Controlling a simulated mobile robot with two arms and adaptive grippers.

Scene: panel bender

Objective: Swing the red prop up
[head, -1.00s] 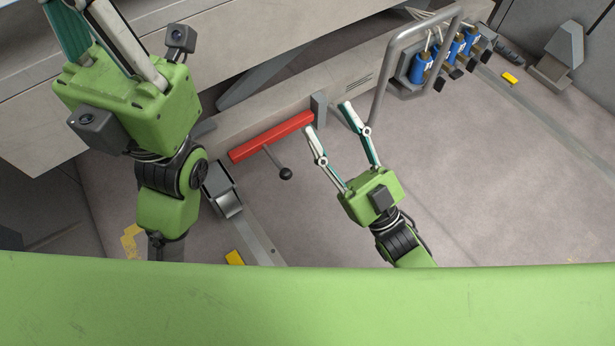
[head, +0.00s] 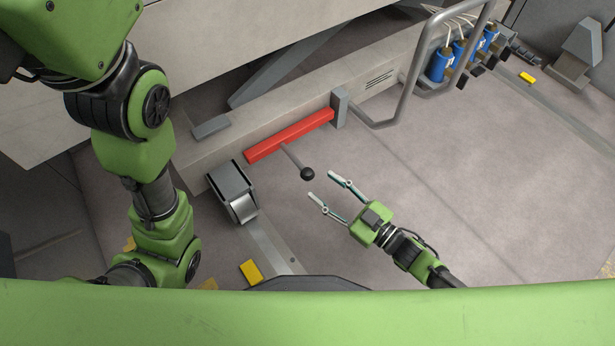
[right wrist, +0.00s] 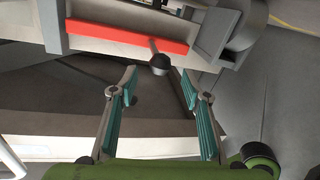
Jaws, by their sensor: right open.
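The red prop (head: 290,136) lies along the side of the grey machine base, its right end by a grey upright bracket (head: 340,107). A thin grey lever with a black ball knob (head: 307,174) sticks out from its middle. My right gripper (head: 321,184) is open and empty, its fingertips close to the knob. In the right wrist view the red prop (right wrist: 128,37) runs across the top, and the knob (right wrist: 159,64) shows between and beyond the open fingers (right wrist: 158,72). My left arm shows at the left of the head view, but its gripper is out of frame.
A curved grey tube handle (head: 415,85) and several blue cylinders (head: 452,58) stand at the upper right. A grey metal roller bracket (head: 233,190) sits left of the prop on the floor, with a yellow block (head: 251,271) below.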

